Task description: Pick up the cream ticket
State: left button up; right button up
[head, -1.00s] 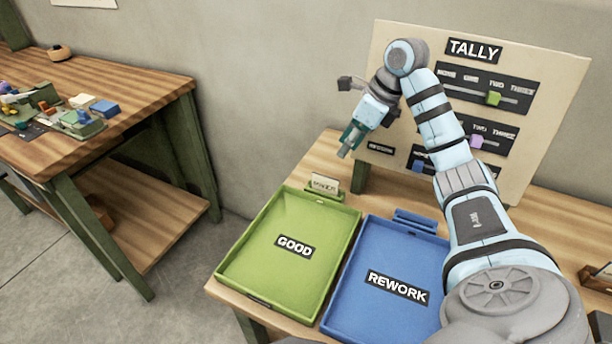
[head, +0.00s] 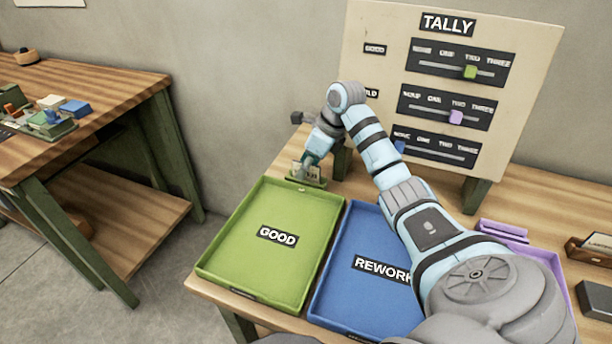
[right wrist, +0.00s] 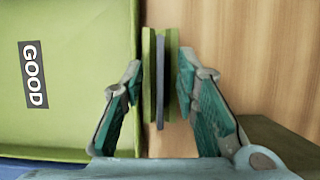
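The cream ticket (head: 314,171) stands upright in a small green holder (head: 306,182) at the back edge of the green GOOD tray (head: 240,225). My right gripper (head: 306,164) points down at it and partly covers it in the head view. In the right wrist view the fingers (right wrist: 160,75) are open, one on each side of the green holder (right wrist: 146,85). A thin greyish strip (right wrist: 160,90) between them looks like the ticket edge-on; neither finger appears to press on it. My left gripper is not in view.
The blue REWORK tray (head: 345,285) lies beside the green tray, partly under my right arm. The TALLY board (head: 392,50) with sliders stands close behind. A purple holder (head: 503,230) and a card stand (head: 590,250) are at right. Another bench (head: 100,100) stands at left.

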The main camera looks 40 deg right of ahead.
grip_shut()
notch_tip(320, 180, up, 20)
jog(key=p, duration=1.1)
